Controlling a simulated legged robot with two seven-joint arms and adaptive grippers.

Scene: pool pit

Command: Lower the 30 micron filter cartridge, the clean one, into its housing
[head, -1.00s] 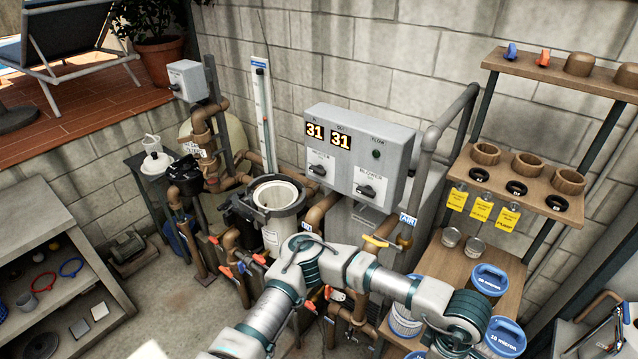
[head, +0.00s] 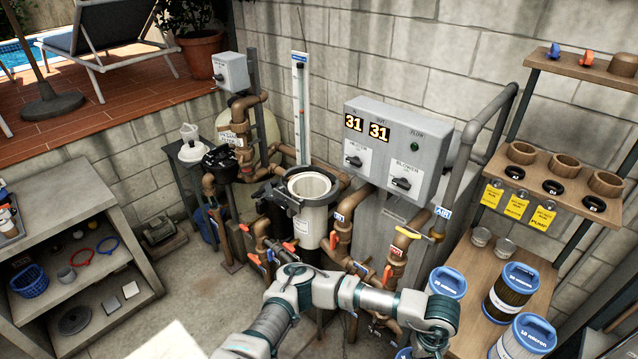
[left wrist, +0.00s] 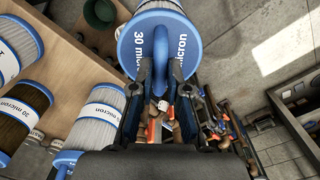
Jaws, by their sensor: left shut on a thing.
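A white pleated cartridge with a blue cap marked 30 micron (left wrist: 136,52) hangs by its handle from my left gripper (left wrist: 161,88), whose fingers are shut on it in the left wrist view. In the head view my left arm's wrist end hides the gripper. Only a sliver of blue and white, probably the held cartridge, shows under the arm. The open housing, a black collar with a pale inside (head: 312,186), stands among the pipes, left of and beyond the arm. The gripper is apart from it. My right gripper is in neither view.
Other blue-capped cartridges stand on the wooden shelf: a brown one (head: 509,295), a white 10 micron one (head: 525,340) and another white one (head: 447,282).

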